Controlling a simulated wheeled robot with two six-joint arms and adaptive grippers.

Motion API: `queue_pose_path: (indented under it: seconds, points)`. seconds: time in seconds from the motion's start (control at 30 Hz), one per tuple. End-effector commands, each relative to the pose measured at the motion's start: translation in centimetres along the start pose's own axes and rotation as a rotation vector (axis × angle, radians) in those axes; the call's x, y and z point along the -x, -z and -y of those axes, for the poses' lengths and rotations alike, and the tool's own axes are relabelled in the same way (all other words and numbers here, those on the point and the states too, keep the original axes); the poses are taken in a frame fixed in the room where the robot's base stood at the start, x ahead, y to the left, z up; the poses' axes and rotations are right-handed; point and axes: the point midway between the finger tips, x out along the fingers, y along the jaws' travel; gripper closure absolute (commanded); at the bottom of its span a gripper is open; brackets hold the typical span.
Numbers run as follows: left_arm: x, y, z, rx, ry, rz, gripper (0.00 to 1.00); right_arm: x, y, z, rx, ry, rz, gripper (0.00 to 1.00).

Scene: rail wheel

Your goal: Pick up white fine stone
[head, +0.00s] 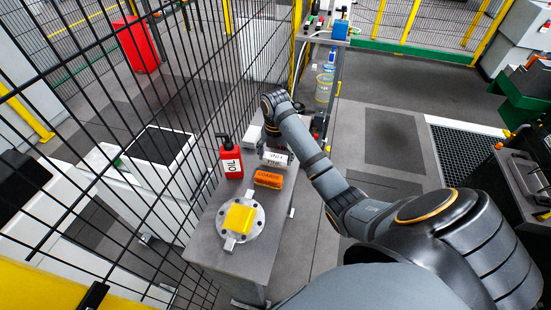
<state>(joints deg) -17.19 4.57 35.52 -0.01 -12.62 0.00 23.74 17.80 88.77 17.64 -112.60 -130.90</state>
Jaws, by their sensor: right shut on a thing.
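The white stone (273,158) with dark lettering is by the right side of the grey bench, just behind the orange block. My right gripper (275,148) reaches down over it from the far side and is shut on it. The wrist and the lettered block partly hide the fingers. I cannot tell whether the stone touches the bench top. My left gripper is not in view.
An orange block marked COARSE (268,179) lies close in front of the stone. A red OIL bottle (231,162) stands to the left. A yellow piece (239,217) lies on a round metal flange (257,226) at the front. Black mesh fence (100,110) runs along the left.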

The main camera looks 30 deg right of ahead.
Motion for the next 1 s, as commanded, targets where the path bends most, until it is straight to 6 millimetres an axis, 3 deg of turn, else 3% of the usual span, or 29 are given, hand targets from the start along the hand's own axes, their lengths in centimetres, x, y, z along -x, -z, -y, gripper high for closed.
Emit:
queue_pose_path:
  seconds: [0.27,0.6,0.8,1.0]
  points:
    - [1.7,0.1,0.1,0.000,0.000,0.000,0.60,3.7,-0.1,0.0,0.000,-0.002,0.003,0.58]
    - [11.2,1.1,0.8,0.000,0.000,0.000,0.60,10.8,4.5,2.9,0.002,0.001,0.000,0.58]
    - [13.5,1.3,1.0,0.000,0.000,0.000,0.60,12.2,9.2,5.8,0.002,0.002,0.000,0.58]
    - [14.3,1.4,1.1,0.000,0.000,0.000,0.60,12.9,11.4,7.2,0.001,0.000,0.001,0.58]
